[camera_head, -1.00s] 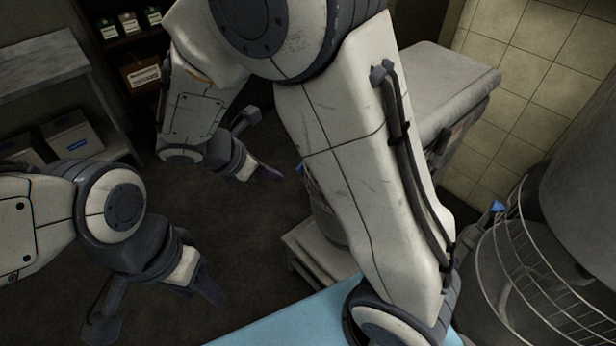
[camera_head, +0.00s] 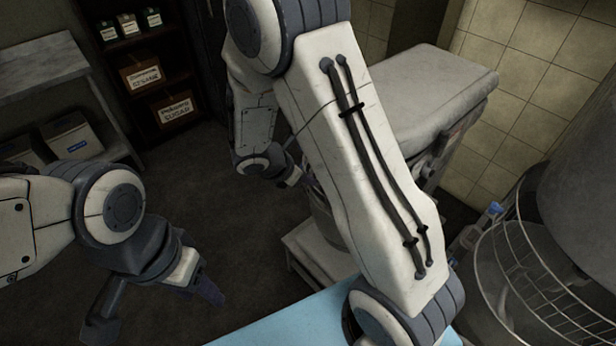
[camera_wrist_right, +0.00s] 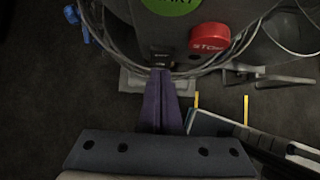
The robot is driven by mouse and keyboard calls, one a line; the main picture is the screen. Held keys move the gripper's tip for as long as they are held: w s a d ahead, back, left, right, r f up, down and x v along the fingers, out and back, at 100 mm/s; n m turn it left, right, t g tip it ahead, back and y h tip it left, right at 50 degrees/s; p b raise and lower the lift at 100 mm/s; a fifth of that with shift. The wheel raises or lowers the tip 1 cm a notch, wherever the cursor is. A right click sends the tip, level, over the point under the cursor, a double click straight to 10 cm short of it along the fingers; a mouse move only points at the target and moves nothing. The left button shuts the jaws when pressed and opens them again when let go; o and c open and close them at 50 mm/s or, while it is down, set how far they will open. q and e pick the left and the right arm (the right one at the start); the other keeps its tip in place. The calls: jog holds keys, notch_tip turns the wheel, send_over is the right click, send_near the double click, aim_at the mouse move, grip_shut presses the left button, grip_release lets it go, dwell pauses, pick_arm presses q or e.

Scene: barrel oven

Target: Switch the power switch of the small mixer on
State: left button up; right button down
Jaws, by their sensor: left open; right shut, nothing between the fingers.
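The small mixer (camera_head: 430,85) appears as the grey machine behind my right arm in the head view; the arm hides much of its lower part. In the right wrist view its control panel (camera_wrist_right: 165,25) is close, with a green start button (camera_wrist_right: 172,3) and a red stop button (camera_wrist_right: 209,38). A small dark switch (camera_wrist_right: 160,56) sits at the panel's lower edge. My right gripper (camera_wrist_right: 161,74) is shut and empty, its purple fingertips just below that switch; I cannot tell whether they touch. My left gripper (camera_head: 208,290) is open and empty, low over the floor.
A large machine with a wire guard (camera_head: 530,265) stands at the right. A light blue surface (camera_head: 300,322) is at the bottom. Shelves with boxes (camera_head: 150,85) stand at the back left, and a grey table (camera_head: 40,65) at the left. Dark floor is free between.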

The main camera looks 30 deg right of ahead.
dwell(0.3)
jog(key=shift+w+d+f+b, duration=0.1)
jog(key=shift+d+f+b, duration=0.05)
jog(key=shift+d+b, duration=0.15)
jog(key=shift+r+p, duration=0.75)
jog(key=shift+r, duration=0.15)
jog(key=shift+a, duration=0.1)
